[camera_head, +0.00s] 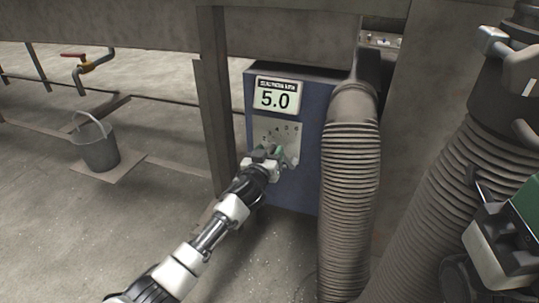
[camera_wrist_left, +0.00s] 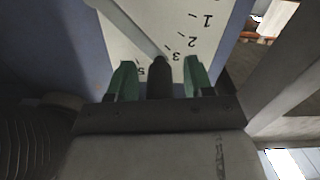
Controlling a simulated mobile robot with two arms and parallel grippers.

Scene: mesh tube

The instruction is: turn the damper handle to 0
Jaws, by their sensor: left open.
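The damper box (camera_head: 298,178) is blue, with a readout (camera_head: 275,94) showing 5.0. Below it is a pale dial plate (camera_head: 268,130) with numbers, which also shows in the left wrist view (camera_wrist_left: 192,18). My left gripper (camera_head: 268,150) is open in front of the plate's lower part and hides some of it. In the left wrist view its green fingers stand on either side of a dark rounded grip (camera_wrist_left: 160,78). A pale lever (camera_wrist_left: 137,27) runs from this grip up and left across the plate. A gap shows between grip and fingers.
A ribbed hose (camera_head: 350,200) runs down just right of the box. A larger ribbed duct (camera_head: 425,215) stands farther right. A concrete post (camera_head: 216,100) is just left of the box. A metal bucket (camera_head: 97,150) sits at the far left, under a red-handled tap (camera_head: 80,62).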

